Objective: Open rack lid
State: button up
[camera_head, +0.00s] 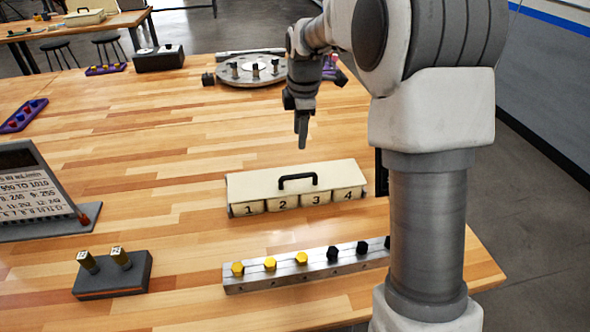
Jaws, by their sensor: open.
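The rack (240,189) is a cream box with numbered fronts 1 to 4, standing in the middle right of the wooden table. Its lid (336,172) lies shut on top and carries a black arched handle (298,177). My gripper (301,132) hangs above and behind the rack, pointing down, open and empty. It is apart from the handle. The inside of the rack is hidden by the lid.
A metal bar (297,272) with yellow and black hex pieces lies in front of the rack. A dark block (112,281) with two pegs and a text panel (40,195) stand left. A round turbine stand (250,70) is behind. The table's centre left is clear.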

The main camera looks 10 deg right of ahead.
aim_at(297, 176)
jog(key=w+f, duration=0.1)
jog(key=f, duration=0.4)
jog(key=w+f, duration=0.1)
jog(key=f, duration=0.4)
jog(key=w+f+p, duration=0.1)
jog(key=f, duration=0.3)
jog(key=shift+f, duration=0.4)
grip_shut()
dwell(0.6)
